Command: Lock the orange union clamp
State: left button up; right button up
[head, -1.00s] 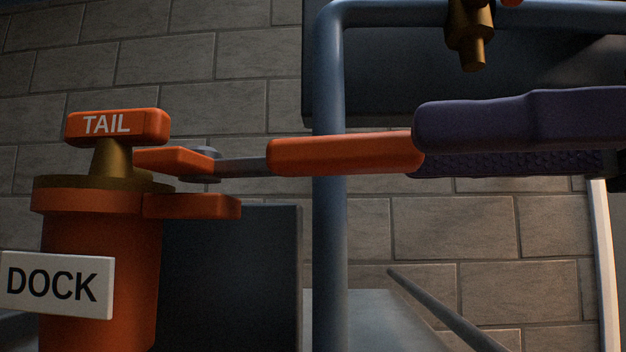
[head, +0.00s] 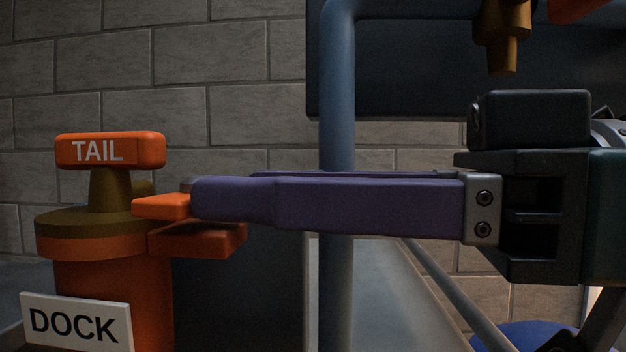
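The orange union clamp shows at the left, with an upper orange tab (head: 162,206) and a lower orange lug (head: 205,240) beside the orange DOCK body (head: 112,300). An orange block marked TAIL (head: 110,151) stands on a brass neck above the body. My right gripper (head: 212,198) reaches in from the right with long purple fingers, their tips right at the upper tab. The near finger covers most of the far one, and the clamp's orange lever grip is hidden. I cannot tell whether the fingers are closed on it. My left gripper is not in view.
A blue-grey vertical pipe (head: 337,90) stands behind the fingers. A brass nozzle (head: 503,38) hangs above the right gripper. A white DOCK sign (head: 76,323) is on the body's front. A stone-block wall (head: 215,100) and a dark panel (head: 400,85) lie behind.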

grip_shut()
dwell(1.1)
